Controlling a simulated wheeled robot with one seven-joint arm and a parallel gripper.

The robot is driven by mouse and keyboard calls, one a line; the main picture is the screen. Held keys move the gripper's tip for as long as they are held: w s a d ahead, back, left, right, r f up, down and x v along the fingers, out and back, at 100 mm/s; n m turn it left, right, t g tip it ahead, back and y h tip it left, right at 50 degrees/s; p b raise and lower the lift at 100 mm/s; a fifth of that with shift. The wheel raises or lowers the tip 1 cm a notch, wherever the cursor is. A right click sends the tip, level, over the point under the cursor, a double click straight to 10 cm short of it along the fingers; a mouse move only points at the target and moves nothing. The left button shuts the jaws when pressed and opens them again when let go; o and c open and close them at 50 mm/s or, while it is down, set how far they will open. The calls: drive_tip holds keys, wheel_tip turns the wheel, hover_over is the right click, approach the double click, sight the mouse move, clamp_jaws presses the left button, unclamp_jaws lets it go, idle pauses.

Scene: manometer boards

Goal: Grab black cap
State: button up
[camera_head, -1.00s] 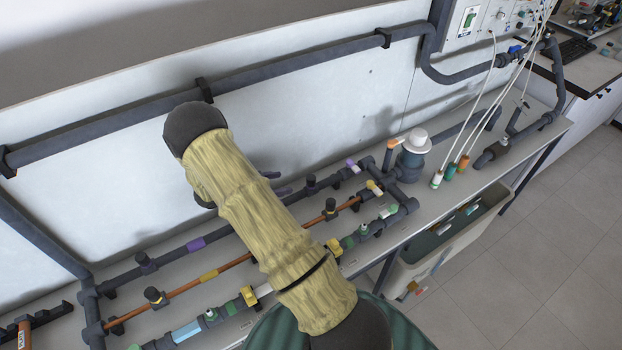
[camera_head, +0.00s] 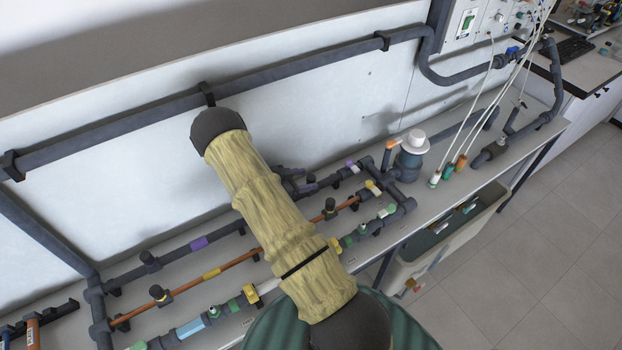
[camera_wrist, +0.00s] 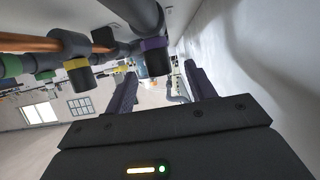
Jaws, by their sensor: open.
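Several black caps stand up from the pipes. One with a purple ring (camera_wrist: 155,62) is in the wrist view, just ahead of my gripper (camera_wrist: 162,84) and roughly in line with the gap between its fingers. One with a yellow ring (camera_wrist: 78,77) hangs to the left in that view. In the head view, black caps show on the left (camera_head: 149,258), at the lower left (camera_head: 158,293) and in the middle (camera_head: 330,207). My gripper (camera_head: 298,182) is open at the rear pipe, partly hidden behind my arm. I see nothing between its fingers.
Parallel grey and copper pipes run along the bench (camera_head: 232,328). The white back panel (camera_head: 340,110) rises close behind my gripper. A white-topped fitting (camera_head: 416,142) and several thin hoses stand to the right.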

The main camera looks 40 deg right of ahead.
drive_tip(key=shift+x, duration=1.5)
drive_tip(key=shift+r, duration=0.1)
drive_tip(key=c, duration=1)
